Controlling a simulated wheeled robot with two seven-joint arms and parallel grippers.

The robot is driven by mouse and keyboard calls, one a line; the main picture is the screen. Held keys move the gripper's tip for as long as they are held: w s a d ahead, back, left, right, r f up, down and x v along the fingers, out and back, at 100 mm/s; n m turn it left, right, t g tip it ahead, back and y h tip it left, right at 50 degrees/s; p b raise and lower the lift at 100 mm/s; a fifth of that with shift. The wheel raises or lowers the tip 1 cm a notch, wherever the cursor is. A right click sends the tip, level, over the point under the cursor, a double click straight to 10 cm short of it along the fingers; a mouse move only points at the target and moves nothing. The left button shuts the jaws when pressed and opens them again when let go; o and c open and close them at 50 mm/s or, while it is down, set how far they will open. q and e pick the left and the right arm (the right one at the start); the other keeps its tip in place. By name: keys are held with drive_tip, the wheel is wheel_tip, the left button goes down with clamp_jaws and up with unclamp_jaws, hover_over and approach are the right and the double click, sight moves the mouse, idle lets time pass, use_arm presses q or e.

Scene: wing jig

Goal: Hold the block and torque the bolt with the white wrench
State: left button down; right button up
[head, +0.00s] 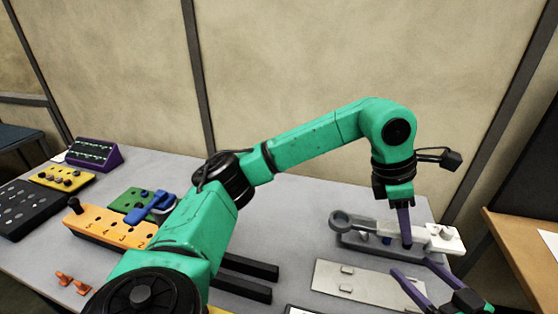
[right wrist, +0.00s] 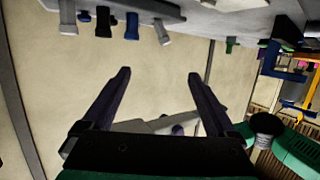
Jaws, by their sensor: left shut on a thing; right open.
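A white block (head: 446,239) with a small dark hole sits at the right end of a dark grey base (head: 362,243) in the head view. My left gripper (head: 405,240) points down and is shut on the block's left part; its fingers hide the grip. A grey ring-ended piece (head: 341,219), wrench-like, lies along the base's left side. A blue bolt-like part (head: 387,239) shows beside the left fingers. I cannot tell for sure which piece is the white wrench. My right gripper (head: 413,266) is open and empty in front of the base; its spread fingers also show in the right wrist view (right wrist: 158,73).
A pale plate (head: 365,286) lies in front of the base. Dark bars (head: 240,287), an orange holed block (head: 110,229), a blue clamp-like part (head: 145,208) and a purple rack (head: 95,153) stand farther left. A wooden table (head: 515,245) stands at right.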

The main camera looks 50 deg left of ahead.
drive_tip(key=s+a+r+n+g+y, duration=0.15)
drive_tip(key=s+a+n+g, duration=0.3)
drive_tip(key=s+a, duration=0.45)
drive_tip(key=s+a+n+g+h, duration=0.1)
drive_tip(key=s+n+g, duration=0.1)
drive_tip(key=s, duration=0.4)
drive_tip(key=s+a+f+n+g+h, duration=0.1)
drive_tip(key=s+n+g+h, duration=0.1)
drive_tip(key=s, duration=0.4)
drive_tip(key=s+a+n+g+h, duration=0.1)
drive_tip(key=s+n+g, duration=0.2)
drive_tip(key=s, duration=0.3)
drive_tip(key=shift+s+a+f+g+h, duration=0.15)
drive_tip(key=shift+g+h, duration=0.1)
drive_tip(key=shift+g, duration=0.5)
drive_tip(key=x, duration=1.1)
drive_tip(key=shift+s+a+f, duration=0.25)
clamp_jaws()
